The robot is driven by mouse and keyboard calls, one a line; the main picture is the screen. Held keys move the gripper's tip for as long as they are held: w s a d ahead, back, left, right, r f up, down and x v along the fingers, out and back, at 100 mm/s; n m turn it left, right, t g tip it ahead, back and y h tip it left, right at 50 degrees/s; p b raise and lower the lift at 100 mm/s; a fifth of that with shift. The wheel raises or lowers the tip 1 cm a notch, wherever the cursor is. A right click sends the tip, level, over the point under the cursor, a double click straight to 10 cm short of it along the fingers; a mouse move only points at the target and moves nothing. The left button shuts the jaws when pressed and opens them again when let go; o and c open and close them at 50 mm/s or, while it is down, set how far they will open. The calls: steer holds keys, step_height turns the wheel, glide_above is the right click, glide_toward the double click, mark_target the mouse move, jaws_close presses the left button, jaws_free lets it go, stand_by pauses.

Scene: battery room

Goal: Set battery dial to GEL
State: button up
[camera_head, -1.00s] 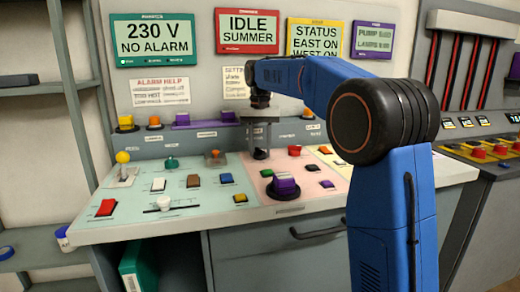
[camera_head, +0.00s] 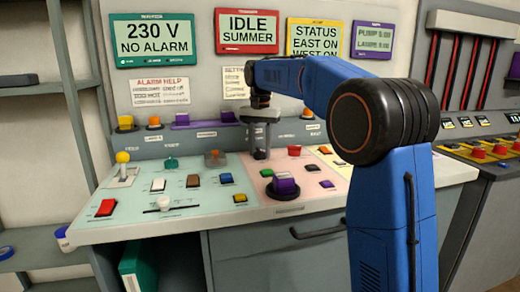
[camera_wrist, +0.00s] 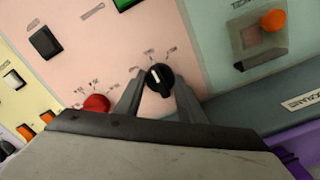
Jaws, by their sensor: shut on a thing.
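The black dial (camera_wrist: 160,78) with a white pointer line sits on the pink part of the panel in the wrist view. Small labels stand around its far side, too small to read. The pointer line aims toward the upper part of that view, slightly left. My gripper (camera_wrist: 158,86) has one finger on each side of the dial and is shut on it.
A red knob (camera_wrist: 96,103) is close to the left finger in the wrist view. A black switch (camera_wrist: 45,42) lies farther left. In the head view a large purple knob (camera_head: 284,186) stands in front of my gripper.

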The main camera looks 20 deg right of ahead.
mark_target(260, 149)
steer(key=o, duration=1)
steer(key=shift+o, duration=0.2)
step_height(260, 149, up, 17)
steer(key=shift+r, duration=0.2)
